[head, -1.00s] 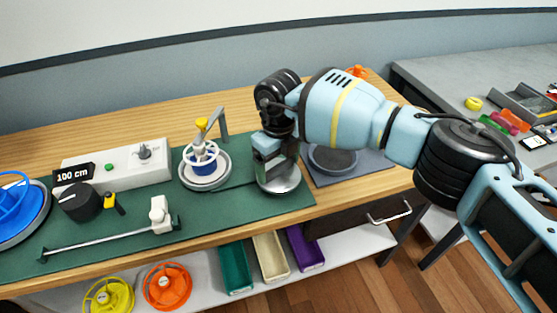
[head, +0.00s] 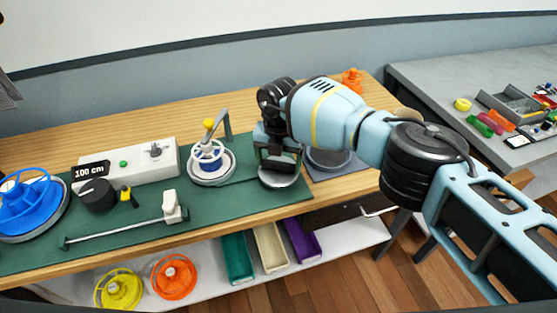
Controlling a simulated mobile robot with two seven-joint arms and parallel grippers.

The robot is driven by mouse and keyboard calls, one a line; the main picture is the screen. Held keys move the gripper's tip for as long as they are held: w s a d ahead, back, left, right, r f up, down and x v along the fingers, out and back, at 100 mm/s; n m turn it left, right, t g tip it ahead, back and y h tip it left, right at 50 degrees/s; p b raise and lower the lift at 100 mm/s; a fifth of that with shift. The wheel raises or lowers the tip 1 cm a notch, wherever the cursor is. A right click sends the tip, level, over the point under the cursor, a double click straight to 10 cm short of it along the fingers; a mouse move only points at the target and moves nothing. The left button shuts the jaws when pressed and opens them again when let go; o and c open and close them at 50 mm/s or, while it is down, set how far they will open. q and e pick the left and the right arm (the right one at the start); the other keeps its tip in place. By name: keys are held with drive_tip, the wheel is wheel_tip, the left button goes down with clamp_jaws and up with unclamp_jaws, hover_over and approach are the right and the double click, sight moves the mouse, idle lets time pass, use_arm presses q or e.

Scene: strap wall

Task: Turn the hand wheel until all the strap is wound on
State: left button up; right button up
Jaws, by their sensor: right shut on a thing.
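My right gripper (head: 278,165) is shut, pointing down at a round grey metal disc (head: 279,182) on the green mat. What sits between its fingers is hidden by the gripper, and I cannot tell whether it is a handle of the hand wheel. Left of it, a small blue and white reel (head: 208,156) with a yellow-topped post stands on a round grey base (head: 211,174), with a grey bent arm (head: 227,124) behind it. I cannot make out a strap. My left gripper is not in view.
Yellow (head: 119,289) and orange (head: 174,277) reels and several bins are on the shelf below.

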drive_tip(key=m, duration=0.3)
drive_tip(key=shift+w+r+m+p, duration=0.1)
drive_tip(key=shift+r+m+p, duration=0.2)
drive_tip(key=shift+m, duration=0.1)
drive_tip(key=shift+f+m, duration=0.1)
drive_tip(key=shift+m, duration=1.7)
drive_tip(key=o, duration=0.7)
drive_tip(key=shift+o, duration=0.8)
drive_tip(key=shift+f, duration=0.15)
drive_tip(key=shift+r, duration=4)
